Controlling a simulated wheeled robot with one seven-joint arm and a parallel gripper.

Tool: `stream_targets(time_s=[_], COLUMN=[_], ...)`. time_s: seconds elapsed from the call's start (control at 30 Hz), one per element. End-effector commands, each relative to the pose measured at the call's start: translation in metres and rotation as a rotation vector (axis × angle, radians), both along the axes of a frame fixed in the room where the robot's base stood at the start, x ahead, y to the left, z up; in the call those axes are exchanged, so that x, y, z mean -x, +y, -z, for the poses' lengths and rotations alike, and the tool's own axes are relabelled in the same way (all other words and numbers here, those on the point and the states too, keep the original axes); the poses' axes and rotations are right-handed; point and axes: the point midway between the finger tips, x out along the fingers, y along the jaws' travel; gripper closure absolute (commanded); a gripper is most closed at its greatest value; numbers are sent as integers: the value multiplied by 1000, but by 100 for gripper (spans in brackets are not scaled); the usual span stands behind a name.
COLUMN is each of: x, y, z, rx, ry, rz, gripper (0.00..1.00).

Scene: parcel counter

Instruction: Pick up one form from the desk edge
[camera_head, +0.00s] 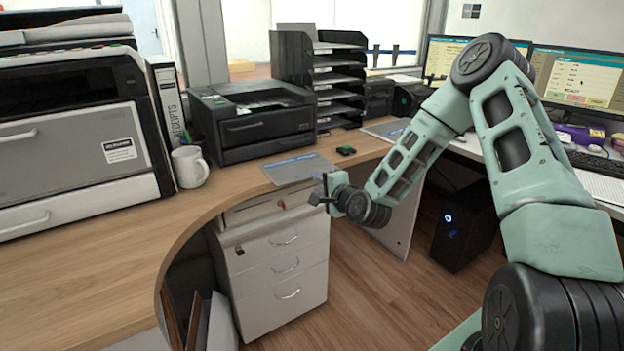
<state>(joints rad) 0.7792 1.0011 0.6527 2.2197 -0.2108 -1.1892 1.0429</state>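A flat grey form with a blue band (300,168) lies on the desk near its inner edge, left of and behind my gripper. It may be a single sheet or a stack; I cannot tell. My gripper (322,190) is just off the front edge of the desk, close to the form's right front corner. Its fingers are small in the picture, and I cannot tell whether they are open or shut. No form is visible between them.
The wooden desk (110,255) curves around. White drawers (280,262) are below. Another sheet (386,130) lies farther right.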

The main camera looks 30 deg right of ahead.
Motion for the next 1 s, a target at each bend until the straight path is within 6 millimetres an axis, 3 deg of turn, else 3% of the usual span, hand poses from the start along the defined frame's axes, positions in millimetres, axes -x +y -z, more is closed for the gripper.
stream_targets(time_s=[0.4,0.87,0.9,0.97,1.0], x=[-41,-49,-49,-49,-49], y=[-1,-1,-1,-1,-1], z=[0,0,0,0,0], rx=[1,1,1,1,1], ry=[0,1,1,1,1], rz=[-1,0,0,0,-1], gripper=[80,80,83,99,100])
